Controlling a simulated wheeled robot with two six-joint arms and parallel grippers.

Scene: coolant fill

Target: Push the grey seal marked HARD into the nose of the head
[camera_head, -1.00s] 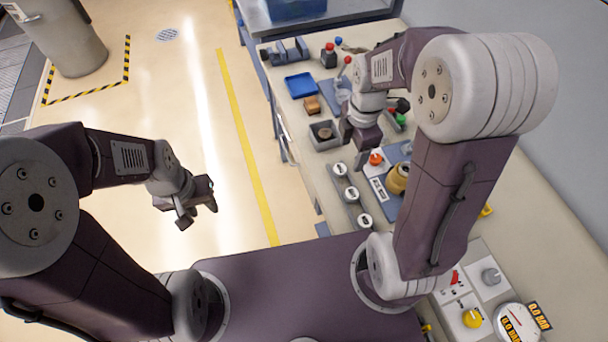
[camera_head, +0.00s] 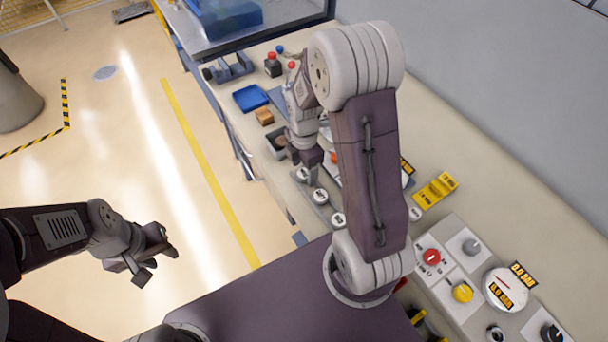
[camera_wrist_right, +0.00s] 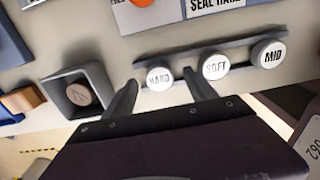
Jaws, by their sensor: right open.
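The grey seal marked HARD (camera_wrist_right: 159,77) stands at the left end of a row in the right wrist view. In the head view it is the far round piece (camera_head: 301,174) of the row. My right gripper (camera_wrist_right: 160,84) is open, its two fingers on either side of the HARD seal, not closed on it. In the head view my right gripper (camera_head: 311,163) hangs just over that end of the row. My left gripper (camera_head: 157,264) is empty over the floor, its fingers apart. I cannot make out the head's nose; my right arm hides part of the bench.
Seals marked SOFT (camera_wrist_right: 215,66) and MID (camera_wrist_right: 268,52) share the dark rack (camera_wrist_right: 240,50). A grey box (camera_wrist_right: 82,90) with a brown round piece stands left of HARD.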

